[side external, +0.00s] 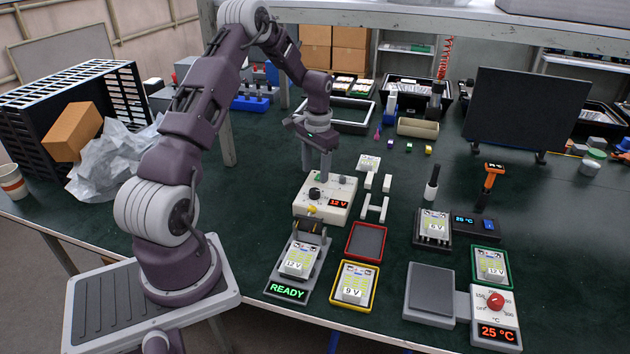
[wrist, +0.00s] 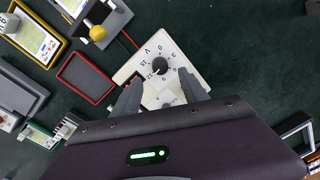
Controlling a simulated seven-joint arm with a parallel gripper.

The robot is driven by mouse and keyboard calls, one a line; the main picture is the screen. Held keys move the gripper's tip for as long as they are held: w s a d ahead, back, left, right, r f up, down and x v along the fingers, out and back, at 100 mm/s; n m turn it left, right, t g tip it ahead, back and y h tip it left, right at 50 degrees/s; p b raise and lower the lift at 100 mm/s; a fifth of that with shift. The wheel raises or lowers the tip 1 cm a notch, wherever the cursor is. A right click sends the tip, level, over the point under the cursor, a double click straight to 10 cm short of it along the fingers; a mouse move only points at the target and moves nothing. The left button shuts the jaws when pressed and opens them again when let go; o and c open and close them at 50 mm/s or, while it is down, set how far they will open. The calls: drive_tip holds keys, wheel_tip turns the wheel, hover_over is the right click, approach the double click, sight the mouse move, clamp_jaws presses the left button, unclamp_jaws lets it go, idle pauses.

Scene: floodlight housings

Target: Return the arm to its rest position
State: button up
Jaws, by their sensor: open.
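My gripper (side external: 316,163) is open, pointing down at the back edge of a cream power box (side external: 341,205). The box has a black knob (side external: 314,193) and a red display reading 12 V. In the wrist view, the two grey fingers (wrist: 162,92) stand apart with the box's dial face (wrist: 142,62) between and beyond them. Nothing shows held between them. I cannot tell whether a finger touches the box. My arm reaches over the table from its base at the lower left.
A fixture with a READY sign (side external: 287,291) holds a 12 V housing. A yellow tray (side external: 373,297) holds a 9 V one; a red tray (side external: 350,242) is empty. A hot plate (side external: 430,291) reads 25 °C. A black panel (side external: 525,108) stands at back right. A black crate (side external: 110,80) stands left.

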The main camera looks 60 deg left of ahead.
drive_tip(key=s+d+r+m+t+y, duration=0.1)
drive_tip(key=s+d+r+m+t, duration=0.15)
drive_tip(key=d+r, duration=1.5)
drive_tip(key=s+d+r+t, duration=0.1)
drive_tip(key=s+d+r, duration=0.2)
drive_tip(key=s+d, duration=0.3)
drive_tip(key=s+d+r+t+h, duration=0.1)
drive_tip(key=s+d, duration=0.6)
drive_tip(key=s, duration=0.8)
wheel_tip(320, 180, up, 3)
drive_tip(key=shift+d+f+m+t+h, duration=0.1)
drive_tip(key=shift+d+m+t+h, duration=0.2)
drive_tip(key=shift+t, duration=0.35)
drive_tip(key=shift+w+a, duration=0.1)
drive_tip(key=shift+a, duration=0.05)
